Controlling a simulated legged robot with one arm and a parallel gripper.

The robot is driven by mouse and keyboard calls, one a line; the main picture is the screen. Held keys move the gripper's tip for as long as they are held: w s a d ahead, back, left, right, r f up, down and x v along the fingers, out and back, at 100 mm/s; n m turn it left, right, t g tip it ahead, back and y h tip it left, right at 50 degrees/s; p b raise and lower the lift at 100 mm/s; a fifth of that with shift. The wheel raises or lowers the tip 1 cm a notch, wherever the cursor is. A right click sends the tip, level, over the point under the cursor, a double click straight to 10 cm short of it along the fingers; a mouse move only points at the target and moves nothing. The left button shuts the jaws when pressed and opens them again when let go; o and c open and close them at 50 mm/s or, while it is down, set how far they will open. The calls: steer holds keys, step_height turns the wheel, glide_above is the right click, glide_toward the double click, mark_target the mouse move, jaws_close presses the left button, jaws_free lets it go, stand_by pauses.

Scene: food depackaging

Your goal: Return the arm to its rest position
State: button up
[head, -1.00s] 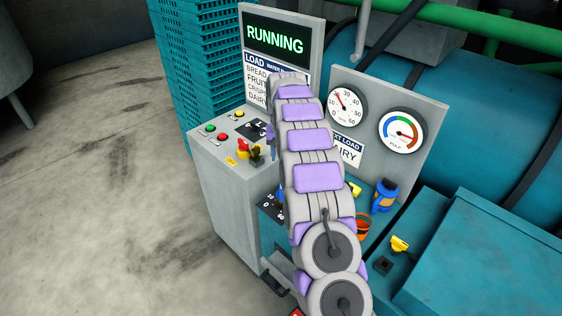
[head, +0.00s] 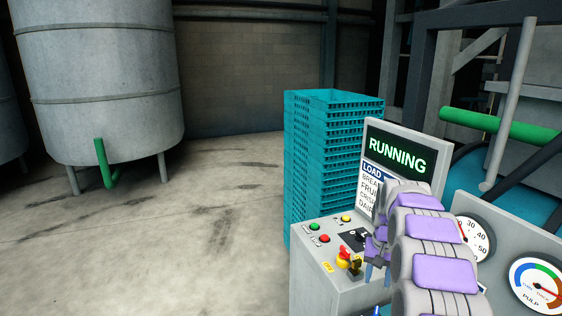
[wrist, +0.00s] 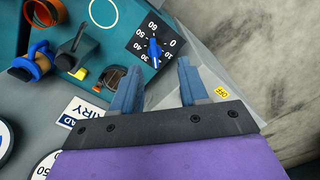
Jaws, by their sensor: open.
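My arm, grey with purple pads, reaches up in front of the control panel at the lower right of the head view. My gripper (wrist: 158,70) shows in the wrist view with its two blue-grey fingers apart and nothing between them. In the head view its fingers (head: 377,270) are small and partly hidden by my arm, beside the console top. In the wrist view a blue dial pointer (wrist: 154,52) on a dark numbered plate appears just beyond the fingertips. I cannot tell the exact gap.
The console (head: 330,285) carries green, red and yellow buttons and a red-yellow lever (head: 346,261). Its screen (head: 397,153) reads RUNNING. Stacked teal crates (head: 325,160) stand behind. A round gauge (head: 537,285) is at right. A large tank (head: 100,80) stands at left; the floor between is clear.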

steer(key=s+a+r+n, duration=0.1)
steer(key=s+a+r, duration=0.3)
steer(key=s, duration=0.6)
steer(key=s+a+r+n, duration=0.1)
steer(key=s+a+r, duration=0.1)
steer(key=s+a, duration=0.6)
steer(key=s+a+f+n+b, duration=0.1)
steer(key=s+f, duration=0.1)
steer(key=s, duration=1.1)
steer(key=s+a+f+n+g, duration=0.1)
steer(key=s+f, duration=0.1)
steer(key=s, duration=1.1)
steer(key=shift+s+b, duration=0.25)
steer(key=shift+b, duration=0.1)
